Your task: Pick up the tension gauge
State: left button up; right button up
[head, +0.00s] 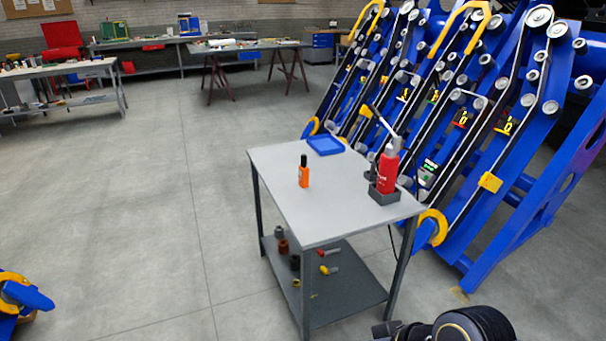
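A small cart-like table (270,165) with a light grey top stands in the middle of the head view. An upright orange handheld device with a black top (304,176) stands on it, left of centre; it may be the tension gauge, but I cannot read any marking. A small dark device with a green display (429,167) shows just past the table's right edge, against the blue machine; I cannot tell whether it is a gauge. Neither gripper shows. A dark rounded part of my own arm is at the bottom right edge.
A red bottle (388,175) with a pale nozzle stands in a dark holder at the table's right. A blue tray (325,145) lies at the back corner. Several small parts are on the lower shelf (340,290). A blue machine (480,130) rises behind.

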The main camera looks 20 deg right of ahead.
aim_at(303, 169)
jog(key=i+j+z, duration=0.2)
jog(key=i, duration=0.4)
jog(key=i+j+z, duration=0.15)
jog(key=i, duration=0.4)
jog(key=i+j+z, duration=0.2)
jog(key=i, duration=0.4)
jog(key=i+j+z, duration=0.2)
jog(key=i+j, duration=0.2)
jog(key=i, duration=0.15)
